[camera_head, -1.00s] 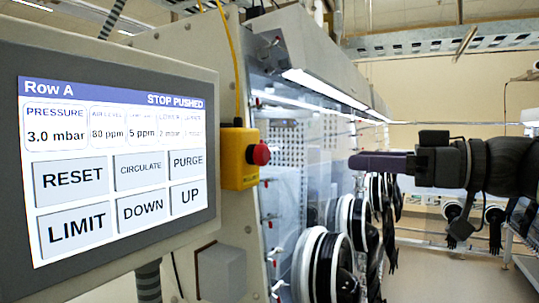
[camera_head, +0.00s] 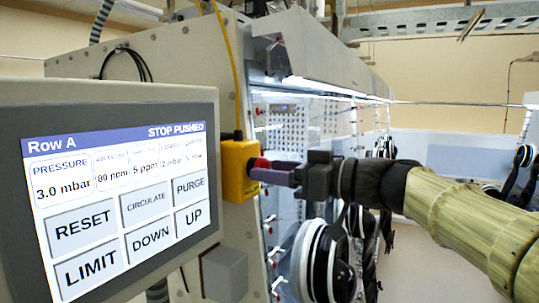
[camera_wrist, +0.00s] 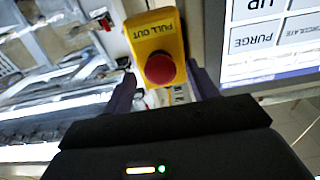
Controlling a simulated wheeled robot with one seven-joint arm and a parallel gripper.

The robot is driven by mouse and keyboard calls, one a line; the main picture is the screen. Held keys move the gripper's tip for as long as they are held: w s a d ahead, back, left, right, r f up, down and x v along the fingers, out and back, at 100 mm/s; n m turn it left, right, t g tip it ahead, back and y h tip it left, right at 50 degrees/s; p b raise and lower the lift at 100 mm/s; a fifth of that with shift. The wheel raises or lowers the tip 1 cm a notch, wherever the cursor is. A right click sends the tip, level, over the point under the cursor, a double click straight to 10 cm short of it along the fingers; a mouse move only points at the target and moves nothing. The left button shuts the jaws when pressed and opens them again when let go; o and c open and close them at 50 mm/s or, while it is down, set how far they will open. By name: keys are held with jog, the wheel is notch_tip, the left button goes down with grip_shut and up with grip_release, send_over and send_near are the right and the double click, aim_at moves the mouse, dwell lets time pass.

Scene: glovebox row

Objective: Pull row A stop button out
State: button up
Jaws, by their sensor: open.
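The red stop button (camera_wrist: 160,69) sits on a yellow box labelled "PULL OUT" (camera_wrist: 156,34), upside down in the wrist view. In the head view the yellow box (camera_head: 236,171) is fixed to the cabinet's front edge, right of the screen. The red button (camera_head: 262,163) is partly hidden there by my gripper (camera_head: 262,172). My gripper is open. In the wrist view its two fingers (camera_wrist: 163,88) stand to either side of the button, with gaps visible. The control screen (camera_head: 120,190) reads "Row A" and "STOP PUSHED".
A yellow cable (camera_head: 229,70) runs up from the box. Black glove ports (camera_head: 325,262) line the cabinet to the right, below my arm. A grey box (camera_head: 224,272) sits below the yellow box. The floor at the right is open.

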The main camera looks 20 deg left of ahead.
jog(key=shift+a, duration=0.7)
grip_shut()
